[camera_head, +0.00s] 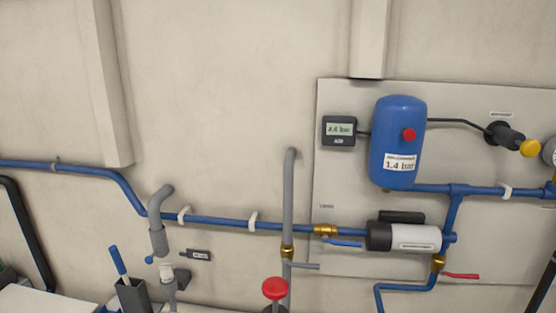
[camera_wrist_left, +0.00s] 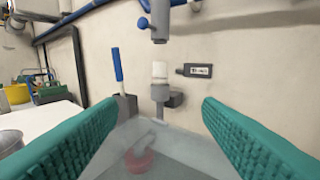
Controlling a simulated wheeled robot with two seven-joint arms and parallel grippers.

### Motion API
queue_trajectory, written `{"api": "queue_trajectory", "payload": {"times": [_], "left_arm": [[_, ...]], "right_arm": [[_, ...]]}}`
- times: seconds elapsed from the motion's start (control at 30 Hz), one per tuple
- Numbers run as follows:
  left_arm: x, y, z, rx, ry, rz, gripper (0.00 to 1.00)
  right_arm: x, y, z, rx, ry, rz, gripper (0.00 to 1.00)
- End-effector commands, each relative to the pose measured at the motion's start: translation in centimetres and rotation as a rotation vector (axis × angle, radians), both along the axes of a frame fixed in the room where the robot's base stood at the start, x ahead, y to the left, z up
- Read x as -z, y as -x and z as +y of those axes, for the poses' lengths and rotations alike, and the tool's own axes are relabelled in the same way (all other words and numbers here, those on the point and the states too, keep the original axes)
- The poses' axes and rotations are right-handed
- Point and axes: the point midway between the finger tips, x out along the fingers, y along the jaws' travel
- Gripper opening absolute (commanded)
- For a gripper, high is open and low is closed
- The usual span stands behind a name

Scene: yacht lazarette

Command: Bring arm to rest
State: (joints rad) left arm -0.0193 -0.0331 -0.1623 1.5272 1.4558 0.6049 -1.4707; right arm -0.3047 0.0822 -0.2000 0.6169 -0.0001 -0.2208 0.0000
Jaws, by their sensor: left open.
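My left gripper (camera_wrist_left: 160,115) shows in the left wrist view as two teal ribbed fingers spread wide apart. It is open, with nothing clamped between the fingers. Beyond and below the fingertips is a see-through grey shape (camera_wrist_left: 160,150) with a blurred pinkish disc (camera_wrist_left: 138,162) in it; I cannot tell what it is or how far it is from the fingers. Neither gripper shows in the head view, and my right gripper is in no view.
A grey pipe end (camera_head: 157,240) hangs above a white-topped fitting (camera_head: 167,273). A blue-handled tool (camera_head: 118,261) stands in a dark holder (camera_head: 132,296). Blue pipe (camera_head: 80,168) runs along the wall to a blue tank (camera_head: 398,135) and pump (camera_head: 415,237). A red knob (camera_head: 275,288) stands low centre.

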Motion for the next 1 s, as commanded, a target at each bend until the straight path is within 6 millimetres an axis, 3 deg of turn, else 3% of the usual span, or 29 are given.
{"api": "queue_trajectory", "payload": {"times": [0.37,0.67,0.87,1.0], "left_arm": [[-2.1,0.3,-2.6,0.181,-0.003,-0.066,0.60],[-4.1,2.2,-7.2,0.477,-0.004,-0.079,0.60],[-4.0,6.2,-11.6,0.764,-0.005,0.052,0.60],[-1.9,11.2,-13.5,0.935,0.003,0.308,0.60]], "right_arm": [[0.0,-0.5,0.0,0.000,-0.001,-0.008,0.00],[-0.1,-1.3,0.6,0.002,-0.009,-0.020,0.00],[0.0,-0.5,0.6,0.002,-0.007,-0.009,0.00],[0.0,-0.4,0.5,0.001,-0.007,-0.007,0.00]]}}
